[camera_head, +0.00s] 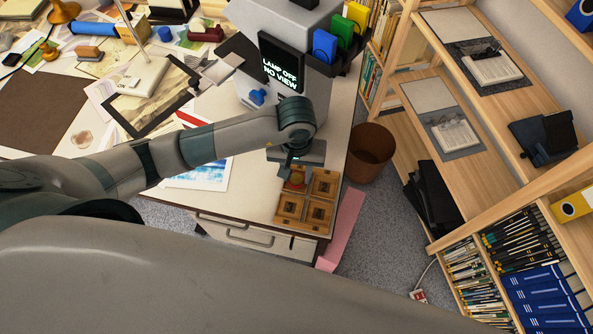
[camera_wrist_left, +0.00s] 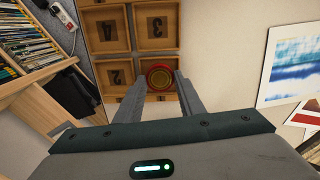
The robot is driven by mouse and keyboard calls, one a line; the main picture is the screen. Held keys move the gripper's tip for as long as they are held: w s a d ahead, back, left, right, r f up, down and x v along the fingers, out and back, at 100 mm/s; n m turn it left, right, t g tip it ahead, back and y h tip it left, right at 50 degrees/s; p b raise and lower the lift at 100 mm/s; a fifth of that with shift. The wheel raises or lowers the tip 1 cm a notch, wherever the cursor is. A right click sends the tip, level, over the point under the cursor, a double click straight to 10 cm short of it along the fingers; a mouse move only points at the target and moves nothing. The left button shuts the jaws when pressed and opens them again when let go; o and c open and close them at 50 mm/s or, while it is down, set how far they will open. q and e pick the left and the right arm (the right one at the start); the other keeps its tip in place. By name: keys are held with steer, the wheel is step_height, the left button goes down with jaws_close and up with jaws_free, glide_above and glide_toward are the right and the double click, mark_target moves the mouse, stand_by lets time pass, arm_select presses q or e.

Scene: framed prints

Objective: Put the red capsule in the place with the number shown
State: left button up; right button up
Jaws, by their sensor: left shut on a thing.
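The red capsule (camera_head: 297,178) is at the back left compartment of a wooden tray (camera_head: 305,199) on the desk's front right corner. My left gripper (camera_head: 291,172) is shut on it from above. In the left wrist view the round red capsule (camera_wrist_left: 160,76) shows between the fingertips (camera_wrist_left: 156,82). I cannot tell whether it touches the compartment floor. The other compartments show dark digits, with 3 (camera_wrist_left: 157,26) and 2 (camera_wrist_left: 113,77) readable; the digit under the capsule is hidden. The screen (camera_head: 282,66) reads "LAMP OFF NO VIEW". My right gripper is not in view.
A grey machine (camera_head: 300,30) with a blue knob (camera_head: 257,97) and coloured blocks stands behind the tray. Prints and papers cover the desk's left. A brown bin (camera_head: 370,152) and wooden shelves (camera_head: 480,150) stand right of the desk.

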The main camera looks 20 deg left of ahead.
mark_target(297, 176)
arm_select(q)
steer(key=shift+f, duration=0.15)
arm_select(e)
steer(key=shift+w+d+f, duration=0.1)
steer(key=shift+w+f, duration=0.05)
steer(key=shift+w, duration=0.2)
arm_select(q)
steer(key=o, duration=1)
steer(key=shift+o, duration=0.2)
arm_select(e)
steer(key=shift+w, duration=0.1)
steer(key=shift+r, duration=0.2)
arm_select(q)
steer(key=shift+r, duration=0.3)
step_height(297, 176, up, 4)
steer(key=shift+w+r+b, duration=0.1)
steer(key=shift+r+b, duration=0.15)
steer(key=shift+b, duration=0.65)
step_height(297, 176, up, 7)
steer(key=b, duration=0.1)
steer(key=shift+r, duration=0.15)
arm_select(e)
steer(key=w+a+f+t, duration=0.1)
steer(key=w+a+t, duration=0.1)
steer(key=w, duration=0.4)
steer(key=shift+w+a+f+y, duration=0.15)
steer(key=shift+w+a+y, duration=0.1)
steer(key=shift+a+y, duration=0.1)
